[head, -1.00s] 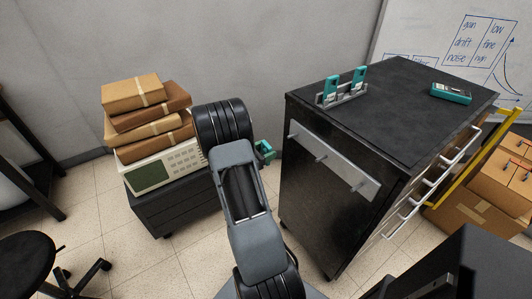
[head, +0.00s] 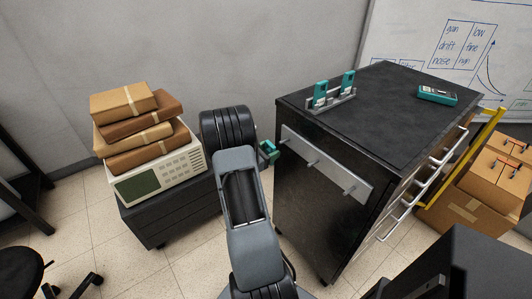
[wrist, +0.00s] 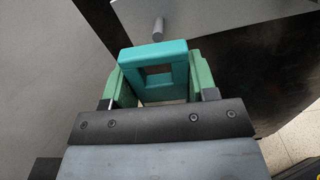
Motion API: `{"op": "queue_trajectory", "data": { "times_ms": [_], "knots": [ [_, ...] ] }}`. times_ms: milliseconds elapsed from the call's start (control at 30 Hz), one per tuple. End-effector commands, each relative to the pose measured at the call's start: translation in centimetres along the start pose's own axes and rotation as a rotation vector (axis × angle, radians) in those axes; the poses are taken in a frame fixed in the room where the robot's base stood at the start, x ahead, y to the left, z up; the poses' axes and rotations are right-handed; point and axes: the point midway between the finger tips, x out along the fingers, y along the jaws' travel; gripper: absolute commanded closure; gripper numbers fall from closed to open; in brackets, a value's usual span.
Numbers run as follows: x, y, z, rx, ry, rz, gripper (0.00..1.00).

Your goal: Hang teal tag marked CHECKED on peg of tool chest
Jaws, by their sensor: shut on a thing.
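My gripper (head: 269,152) is shut on a teal tag (wrist: 178,58), whose square hole shows between the green fingers in the wrist view. No marking can be read on it. The tool chest (head: 390,115) is black, with a grey plate (head: 330,168) on its side that carries pegs. One peg (wrist: 158,29) stands out just beyond the tag's top edge in the wrist view, apart from the tag as far as I can see. My gripper is beside the plate's left end, near the leftmost peg (head: 288,139). My arm hides part of the area.
A grey rack (head: 331,104) on the chest holds two teal tags (head: 320,94); a teal meter (head: 437,95) lies nearby. A low black cabinet (head: 172,216) with an instrument and brown parcels stands left. A yellow rail (head: 474,158) and cartons are right.

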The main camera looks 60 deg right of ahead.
Motion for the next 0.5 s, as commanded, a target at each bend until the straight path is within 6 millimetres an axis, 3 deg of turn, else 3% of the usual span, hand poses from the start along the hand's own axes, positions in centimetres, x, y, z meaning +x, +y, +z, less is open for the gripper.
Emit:
{"op": "queue_trajectory", "data": {
  "times_ms": [267, 500],
  "knots": [
    [1.8, 0.0, 0.0, 0.0, 0.0, -0.001, 0.7],
    [1.7, 0.0, 0.0, 0.001, 0.0, 0.0, 0.7]
  ]
}}
